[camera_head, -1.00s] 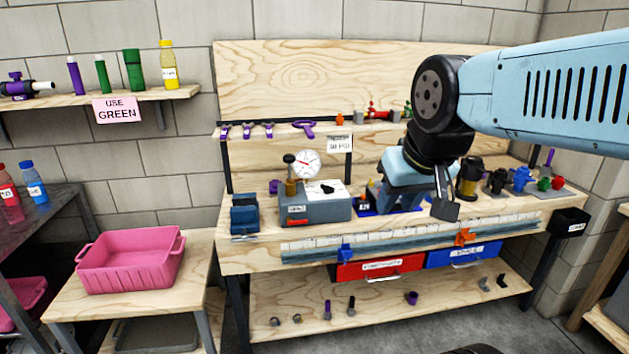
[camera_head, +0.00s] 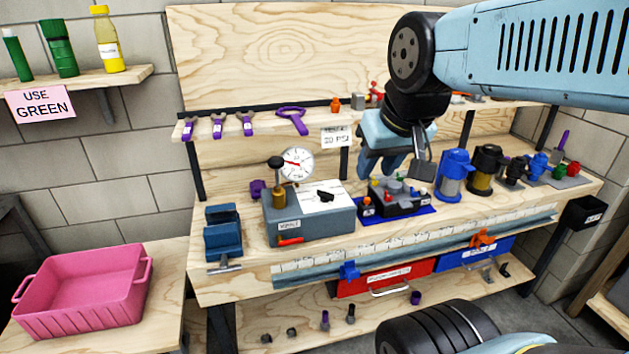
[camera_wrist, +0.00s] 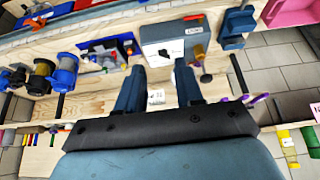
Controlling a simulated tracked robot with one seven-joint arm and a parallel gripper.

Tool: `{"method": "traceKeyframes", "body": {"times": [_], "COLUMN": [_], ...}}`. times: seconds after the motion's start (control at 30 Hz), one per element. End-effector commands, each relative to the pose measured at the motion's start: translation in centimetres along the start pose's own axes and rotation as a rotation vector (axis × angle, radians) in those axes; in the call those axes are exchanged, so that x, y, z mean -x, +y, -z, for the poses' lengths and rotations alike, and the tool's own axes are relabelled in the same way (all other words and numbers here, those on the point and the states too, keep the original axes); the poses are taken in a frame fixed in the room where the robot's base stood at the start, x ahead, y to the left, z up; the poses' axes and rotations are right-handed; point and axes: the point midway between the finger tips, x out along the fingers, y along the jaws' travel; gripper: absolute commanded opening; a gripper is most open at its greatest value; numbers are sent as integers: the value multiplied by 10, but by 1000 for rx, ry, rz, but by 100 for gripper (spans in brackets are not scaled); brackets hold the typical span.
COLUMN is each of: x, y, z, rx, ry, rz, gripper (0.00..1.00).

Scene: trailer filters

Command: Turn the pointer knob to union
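The black pointer knob (camera_head: 326,197) sits on a white plate (camera_head: 310,203) on top of a grey box (camera_head: 290,226) on the workbench. It also shows in the wrist view (camera_wrist: 165,53), on the plate beyond my fingertips. The lettering around the knob is too small to read, so I cannot tell what it points at. My gripper (camera_wrist: 160,68) is open and empty, its two blue fingers apart. In the head view my gripper (camera_head: 384,168) hangs above and behind the bench, to the right of the grey box, apart from the knob.
A round gauge (camera_head: 297,163) and a brass-coloured post with a black top (camera_head: 277,180) stand at the box's left rear. A blue vise (camera_head: 223,232) is to its left. A small dark device on a blue mat (camera_head: 400,210) and several filter canisters are to its right.

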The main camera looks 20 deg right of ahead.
Motion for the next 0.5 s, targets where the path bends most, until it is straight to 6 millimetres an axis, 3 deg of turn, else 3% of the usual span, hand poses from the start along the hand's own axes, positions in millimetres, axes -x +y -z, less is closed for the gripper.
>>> {"method": "traceKeyframes", "body": {"times": [0.33, 0.5], "x": [0, -4], "y": [0, 0], "z": [0, 13], "rx": [1, 31], "ry": [0, -25], "rz": [0, -4], "gripper": [36, 36]}}
